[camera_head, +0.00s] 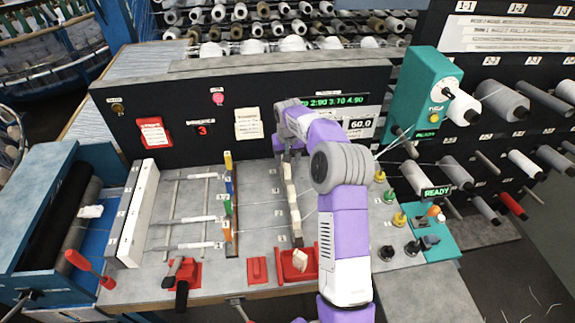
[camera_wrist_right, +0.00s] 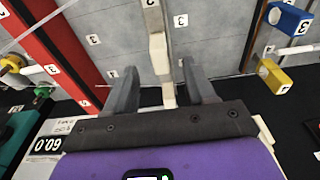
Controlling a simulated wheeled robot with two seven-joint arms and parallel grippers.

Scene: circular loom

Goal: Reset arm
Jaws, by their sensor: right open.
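My right arm, purple, white and grey, rises from the bottom of the head view across the workbench (camera_head: 215,280). It bends at the top, and its gripper (camera_head: 287,152) points down near the black panel, partly hidden by the arm. In the right wrist view the two dark fingers of this gripper (camera_wrist_right: 159,75) stand apart. A pale column of blocks (camera_head: 291,190) lies below the gripper on the bench; its light bar (camera_wrist_right: 157,45) shows between and beyond the fingers, with gaps on both sides. No held object shows. My left gripper is in neither view.
A black panel (camera_head: 170,85) stands behind the bench. A teal box (camera_head: 415,85) and spool rack (camera_head: 500,130) are at right. Colored pegs (camera_head: 228,200), yellow posts (camera_head: 399,219), red-handled tools (camera_head: 90,268) and a red holder (camera_head: 298,266) stand around the arm. Thin threads cross nearby.

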